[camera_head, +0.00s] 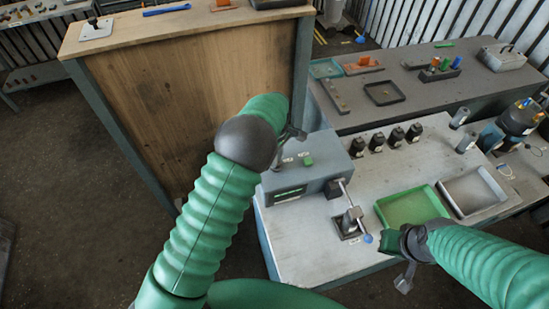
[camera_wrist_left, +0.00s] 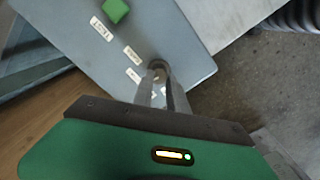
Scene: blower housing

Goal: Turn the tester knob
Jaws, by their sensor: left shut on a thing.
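The tester (camera_head: 325,168) is a grey box with a green button (camera_head: 308,161) and a lit green display on its front; its labelled top also shows in the left wrist view (camera_wrist_left: 95,60). My left gripper (camera_head: 283,157) is at the tester's back left, partly hidden by my own arm. In the left wrist view its two fingers (camera_wrist_left: 158,82) are shut around the small round grey knob (camera_wrist_left: 158,65), beside the white labels. The fingers cover most of the knob, so its pointer is not visible. My right gripper (camera_head: 398,262) is low beside the green tray; its jaws are unclear.
A lever fixture (camera_head: 350,222) with a blue ball end stands in front of the tester. A green tray (camera_head: 436,206) and a grey tray (camera_head: 499,189) lie to the right. Several black parts (camera_head: 377,142) stand behind. A wooden-panelled bench (camera_head: 160,105) stands close on the left.

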